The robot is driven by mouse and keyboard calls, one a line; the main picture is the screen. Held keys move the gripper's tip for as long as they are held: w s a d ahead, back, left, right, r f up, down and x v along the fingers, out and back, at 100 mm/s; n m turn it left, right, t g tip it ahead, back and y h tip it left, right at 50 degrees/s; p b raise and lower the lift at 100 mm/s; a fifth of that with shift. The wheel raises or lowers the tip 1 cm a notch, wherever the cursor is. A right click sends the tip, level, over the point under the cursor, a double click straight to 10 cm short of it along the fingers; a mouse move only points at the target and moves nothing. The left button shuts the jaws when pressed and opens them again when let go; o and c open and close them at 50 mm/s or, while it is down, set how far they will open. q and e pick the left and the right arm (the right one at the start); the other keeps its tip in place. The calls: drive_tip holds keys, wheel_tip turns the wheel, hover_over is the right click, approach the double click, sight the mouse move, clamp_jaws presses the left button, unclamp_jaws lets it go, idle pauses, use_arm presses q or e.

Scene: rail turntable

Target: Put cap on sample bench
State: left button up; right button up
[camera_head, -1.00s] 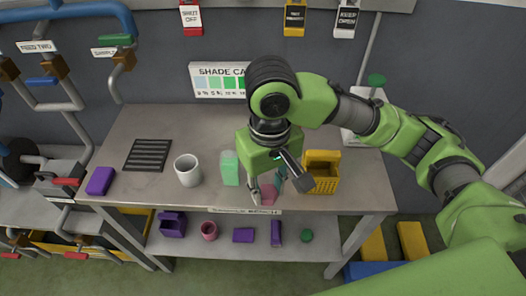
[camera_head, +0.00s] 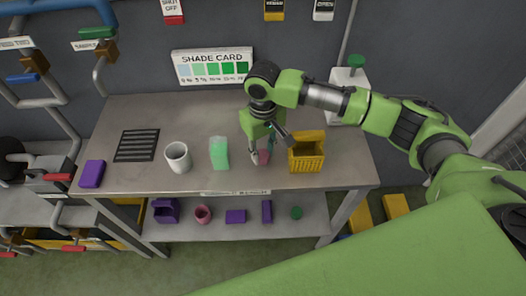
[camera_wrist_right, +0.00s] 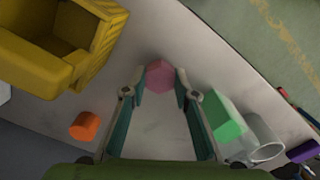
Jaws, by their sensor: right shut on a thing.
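A small pink piece (camera_head: 264,157), which looks like the cap, is between the fingertips of my right gripper (camera_head: 262,155). In the right wrist view the same pink piece (camera_wrist_right: 160,76) sits at the tips of the two teal-lined fingers (camera_wrist_right: 160,88), which are shut on it. It is over the grey bench top (camera_head: 120,110), between the green-and-clear container and the yellow basket. I cannot tell whether it touches the surface. The bench has a small label strip (camera_head: 236,193) on its front edge, too small to read surely. My left gripper is not in view.
On the bench are a green container (camera_head: 219,154), a white mug (camera_head: 178,157), a yellow basket (camera_head: 306,155), a black grille (camera_head: 136,145) and a purple block (camera_head: 92,173). An orange cylinder (camera_wrist_right: 84,126) shows near the basket. The lower shelf (camera_head: 180,232) holds several small items.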

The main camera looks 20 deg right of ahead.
sight(263, 154)
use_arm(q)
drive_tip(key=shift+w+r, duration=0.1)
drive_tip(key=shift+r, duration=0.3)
use_arm(e)
drive_tip(key=shift+f, duration=0.7)
drive_tip(key=shift+f, duration=0.15)
drive_tip(key=o, duration=1.2)
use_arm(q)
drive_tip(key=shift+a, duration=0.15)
use_arm(e)
drive_tip(key=shift+o, duration=0.2)
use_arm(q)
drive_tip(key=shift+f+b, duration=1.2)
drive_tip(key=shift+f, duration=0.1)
use_arm(e)
wheel_tip(263, 154, up, 12)
drive_tip(key=shift+r, duration=0.2)
